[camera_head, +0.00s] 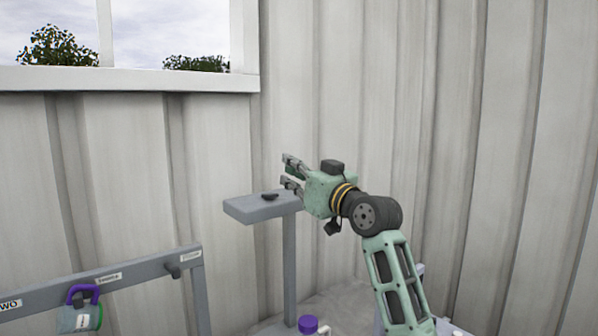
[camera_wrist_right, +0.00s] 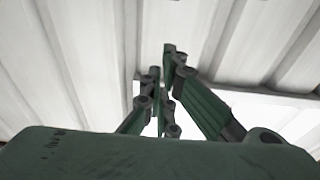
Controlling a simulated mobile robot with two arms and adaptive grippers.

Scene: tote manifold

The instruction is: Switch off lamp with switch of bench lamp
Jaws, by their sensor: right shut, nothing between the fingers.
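The bench lamp (camera_head: 238,211) has a flat grey head on an upright grey post, left of centre in the head view. A small dark switch (camera_head: 270,196) sits on top of the head. Whether the lamp is lit cannot be told. My right gripper (camera_head: 287,170) is shut and empty, above and just right of the switch, apart from it, with its fingers pointing left. In the right wrist view, its fingers (camera_wrist_right: 167,90) show against the pale wall, and neither lamp nor switch can be made out. My left gripper is not in view.
A grey rail (camera_head: 130,270) with labels and a peg stands at the lower left. A purple-capped item (camera_head: 308,325) is at the bottom edge. A corrugated wall (camera_head: 400,100) is behind.

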